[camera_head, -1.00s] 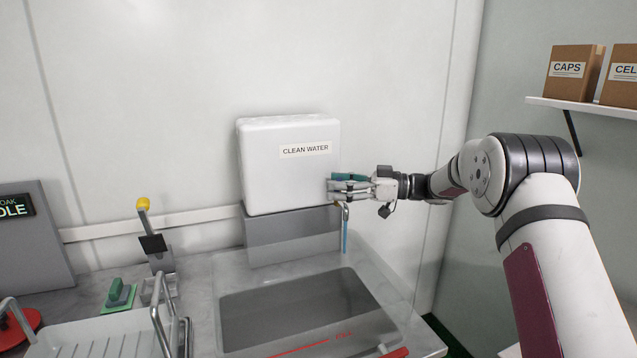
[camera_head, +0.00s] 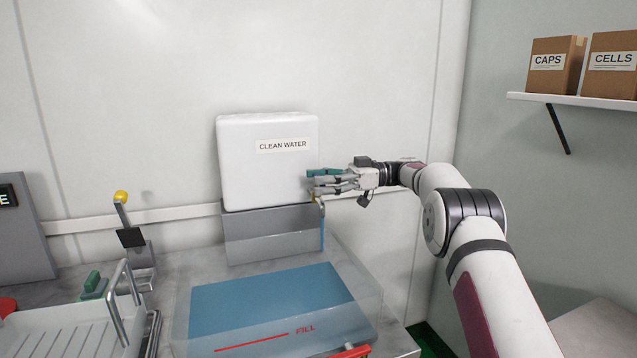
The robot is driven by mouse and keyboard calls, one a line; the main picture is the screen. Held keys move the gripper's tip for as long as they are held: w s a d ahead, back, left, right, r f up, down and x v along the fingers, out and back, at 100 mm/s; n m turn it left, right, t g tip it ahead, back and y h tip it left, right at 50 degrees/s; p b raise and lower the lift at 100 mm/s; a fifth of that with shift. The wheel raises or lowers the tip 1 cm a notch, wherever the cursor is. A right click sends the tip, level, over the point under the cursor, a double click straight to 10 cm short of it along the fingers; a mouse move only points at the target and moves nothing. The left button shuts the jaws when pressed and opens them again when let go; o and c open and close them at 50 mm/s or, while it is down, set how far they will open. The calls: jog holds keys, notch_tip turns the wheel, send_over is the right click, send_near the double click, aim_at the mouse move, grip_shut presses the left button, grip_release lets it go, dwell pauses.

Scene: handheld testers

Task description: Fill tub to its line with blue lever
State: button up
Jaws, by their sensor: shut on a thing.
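A white tank (camera_head: 268,185) marked CLEAN WATER sits on a grey stand behind the clear tub (camera_head: 368,300). The tub holds blue water (camera_head: 265,302). Its front wall has a red line (camera_head: 250,342) with the word FILL; the water is near this line, but I cannot tell whether it meets it exactly. My gripper (camera_head: 318,183) is at the tank's right side, shut on the blue lever, which is mostly hidden by the fingers. A thin blue stream (camera_head: 322,228) shows below the gripper, at the tub's back right.
A yellow-knobbed lever (camera_head: 121,197) stands left of the tub. A white rack (camera_head: 60,335) with metal handles is at the front left. A red bar (camera_head: 350,352) is at the tub's front edge. Boxes (camera_head: 556,66) stand on a shelf at the upper right.

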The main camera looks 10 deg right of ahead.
jog(key=shift+a, duration=0.1)
dwell(0.3)
jog(key=o, duration=1.7)
